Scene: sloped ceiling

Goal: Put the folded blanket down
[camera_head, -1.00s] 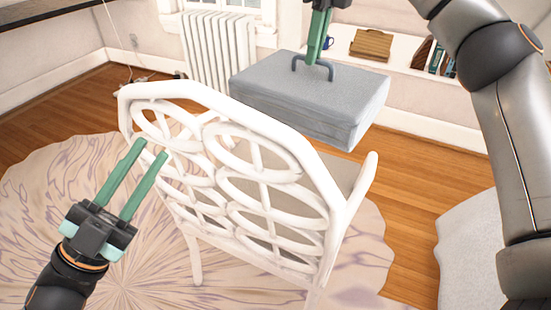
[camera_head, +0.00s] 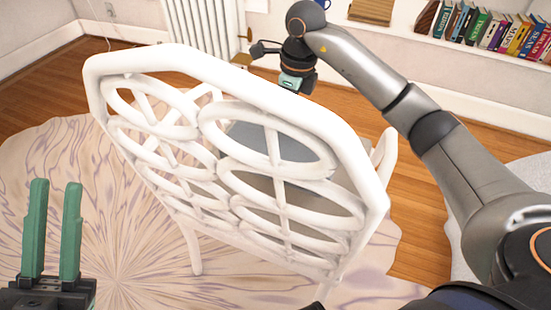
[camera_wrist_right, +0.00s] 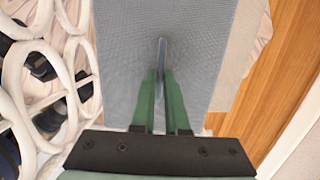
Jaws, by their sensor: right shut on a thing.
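The folded blanket is a grey-blue block with a dark handle on top. In the head view it (camera_head: 270,141) shows only in part, through the openings of a white chair back (camera_head: 235,95), low over the seat. In the right wrist view the blanket (camera_wrist_right: 205,45) fills the middle. My right gripper (camera_wrist_right: 162,80) is shut on the blanket's handle (camera_wrist_right: 162,52). In the head view its fingers are hidden behind the chair back. I cannot tell whether the blanket touches the seat. My left gripper (camera_head: 56,225) is open and empty at the lower left, apart from the chair.
The white chair stands on a round patterned rug (camera_head: 60,150) over a wooden floor (camera_head: 415,225). A radiator (camera_head: 200,45) is at the back wall. A low shelf with books (camera_head: 490,30) is at the back right. A light grey piece (camera_head: 530,180) is at the right edge.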

